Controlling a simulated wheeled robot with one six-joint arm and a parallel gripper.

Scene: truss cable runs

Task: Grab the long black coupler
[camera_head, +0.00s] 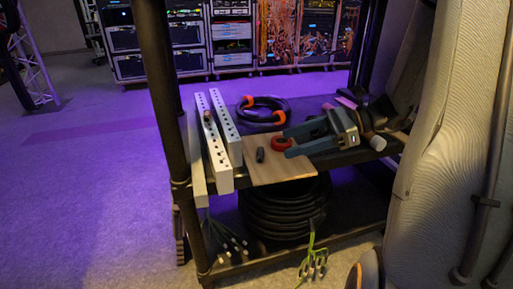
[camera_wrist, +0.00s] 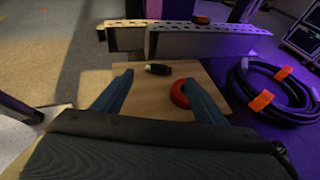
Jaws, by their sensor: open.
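The black coupler (camera_head: 260,155) lies on a light wooden board (camera_head: 265,174) on the cart shelf. In the wrist view the coupler (camera_wrist: 158,69) lies crosswise, with a pale end at its left, just beyond and between my fingertips. My gripper (camera_head: 287,142) is open, its two blue fingers apart and empty; it also shows in the wrist view (camera_wrist: 158,78). In the head view the coupler is a little left of the fingertips and apart from them. A red ring (camera_wrist: 180,95) lies beside my right finger, partly hidden by it.
Perforated white rails (camera_head: 219,150) stand along the shelf left of the board. A coiled black cable with orange ties (camera_head: 262,111) lies behind. A larger black cable coil (camera_head: 282,208) sits on the lower shelf. A dark post (camera_head: 165,100) rises at the cart's left.

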